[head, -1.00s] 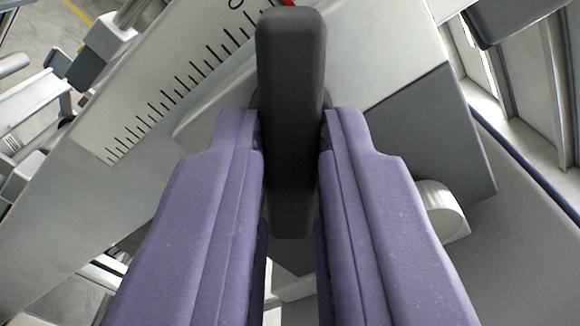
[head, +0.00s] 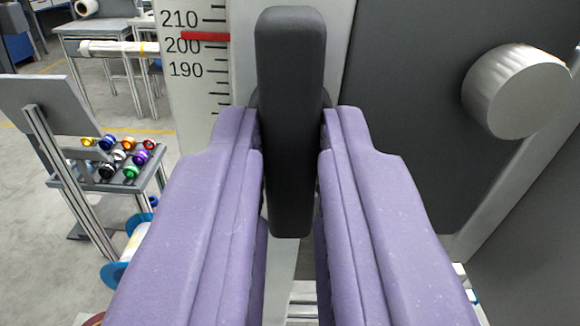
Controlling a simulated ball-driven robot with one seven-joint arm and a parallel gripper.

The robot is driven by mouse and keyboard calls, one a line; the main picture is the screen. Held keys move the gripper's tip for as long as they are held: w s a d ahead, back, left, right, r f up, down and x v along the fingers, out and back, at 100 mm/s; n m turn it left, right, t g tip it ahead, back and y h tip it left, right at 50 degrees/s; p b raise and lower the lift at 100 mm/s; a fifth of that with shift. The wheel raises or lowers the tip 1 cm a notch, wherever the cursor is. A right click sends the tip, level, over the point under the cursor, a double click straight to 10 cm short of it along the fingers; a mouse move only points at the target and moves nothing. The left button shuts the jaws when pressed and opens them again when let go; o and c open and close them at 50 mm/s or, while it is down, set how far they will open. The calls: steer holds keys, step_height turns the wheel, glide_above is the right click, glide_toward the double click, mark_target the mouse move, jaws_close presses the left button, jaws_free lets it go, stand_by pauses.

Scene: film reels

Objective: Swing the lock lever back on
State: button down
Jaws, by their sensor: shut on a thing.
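The lock lever (head: 290,60) is a dark grey bar with rounded edges, upright in the middle of the head view. My gripper (head: 290,135) has two purple fingers, one on each side of the lever, shut on it. The lever's upper end stands out beyond the fingertips and its lower end shows between the fingers. Its pivot is mostly hidden behind the lever and fingers. Behind it is a pale panel with a scale (head: 205,80) marked 190, 200 and 210, with a red pointer (head: 205,36) a little above 200.
A dark grey panel (head: 410,90) with a silver round knob (head: 516,90) is close on the right. At left, beyond the machine, a small grey stand (head: 95,178) holds several coloured round parts. Worktables (head: 105,30) stand farther back, with open floor between.

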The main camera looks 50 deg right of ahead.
steer(key=shift+f+m, duration=0.1)
steer(key=shift+m, duration=0.4)
steer(key=c, duration=1.1)
jaws_free()
steer(key=shift+a, duration=0.1)
steer(key=p+v, duration=0.2)
steer(key=v, duration=0.5)
steer(key=shift+s+a, duration=0.25)
